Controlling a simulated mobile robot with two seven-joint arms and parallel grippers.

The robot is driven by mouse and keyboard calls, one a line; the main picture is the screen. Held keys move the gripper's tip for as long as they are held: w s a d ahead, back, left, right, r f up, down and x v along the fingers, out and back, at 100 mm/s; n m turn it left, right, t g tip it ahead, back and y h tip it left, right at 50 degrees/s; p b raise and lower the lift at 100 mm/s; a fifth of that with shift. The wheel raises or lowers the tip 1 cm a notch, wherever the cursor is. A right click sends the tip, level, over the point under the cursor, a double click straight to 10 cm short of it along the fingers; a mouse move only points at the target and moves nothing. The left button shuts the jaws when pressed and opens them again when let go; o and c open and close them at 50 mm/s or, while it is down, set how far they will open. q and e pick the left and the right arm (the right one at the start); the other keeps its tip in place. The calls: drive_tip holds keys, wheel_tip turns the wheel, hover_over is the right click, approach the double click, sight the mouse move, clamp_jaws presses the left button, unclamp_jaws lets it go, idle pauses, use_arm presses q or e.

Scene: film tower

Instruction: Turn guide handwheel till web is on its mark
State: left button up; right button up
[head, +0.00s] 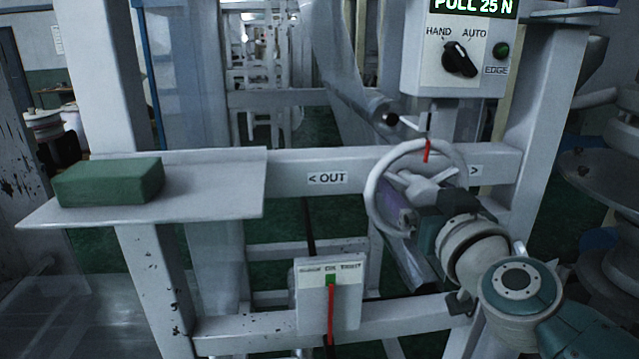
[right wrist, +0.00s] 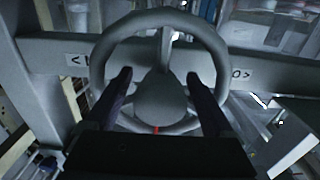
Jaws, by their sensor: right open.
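The guide handwheel (head: 372,200) is a pale grey ring on the white cross beam, with a red mark (head: 427,150) at its top. In the right wrist view the handwheel (right wrist: 215,48) fills the middle, and its red mark (right wrist: 156,129) is at the lower rim. My right gripper (head: 418,192) is at the wheel. In the wrist view its open fingers (right wrist: 158,82) stand on either side of the hub; contact cannot be told. Clear film, apparently the web (head: 205,120), hangs at the left. My left gripper is out of view.
A control box (head: 445,75) reads PULL 25 N; its knob (head: 459,58) points toward HAND, beside a green EDGE lamp (head: 501,50). A green block (head: 110,181) lies on a shelf (head: 225,185). A small plate (head: 348,300) bears a green patch above a red strip.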

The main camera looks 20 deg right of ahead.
drive_tip(key=shift+r, duration=0.1)
clamp_jaws()
idle(0.4)
